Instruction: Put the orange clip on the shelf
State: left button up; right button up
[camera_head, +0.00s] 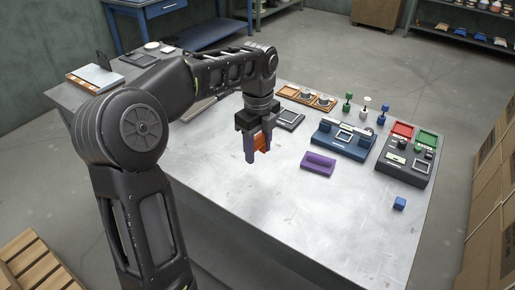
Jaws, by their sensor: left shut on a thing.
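The orange clip (261,142) is held between the fingers of my left gripper (257,150). My left gripper points down over the left part of the metal table (290,205), and the clip appears to be above the surface. The fingers cover part of the clip. A shelf with several items (468,37) stands at the back right, and another shelf unit (272,10) stands at the back. I cannot tell which shelf the task names. My right gripper is not in view.
A purple block (318,164), a blue fixture (343,137), a dark tray station (405,155) and a small blue cube (399,203) are on the table. A blue workbench (205,35) stands behind. Cardboard boxes (490,190) stand at right. The table's front middle is clear.

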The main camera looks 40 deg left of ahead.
pick_arm(q)
jog(key=shift+d, duration=0.1)
jog(key=w+d+f+n, duration=0.1)
jog(key=d+n, duration=0.4)
jog(key=n, duration=0.1)
jog(key=w+d+f+n, duration=0.1)
jog(key=d+f+n, duration=0.1)
jog(key=d+n, duration=0.3)
jog(key=w+d+f+n, duration=0.1)
jog(key=w+d+n, duration=0.1)
jog(key=d+n, duration=0.4)
jog(key=shift+f+n, duration=0.25)
jog(key=shift+n, duration=0.45)
jog(key=shift+d+f+n, duration=0.1)
jog(key=shift+d+n, duration=0.2)
jog(key=shift+n, duration=0.2)
jog(key=shift+w, duration=0.1)
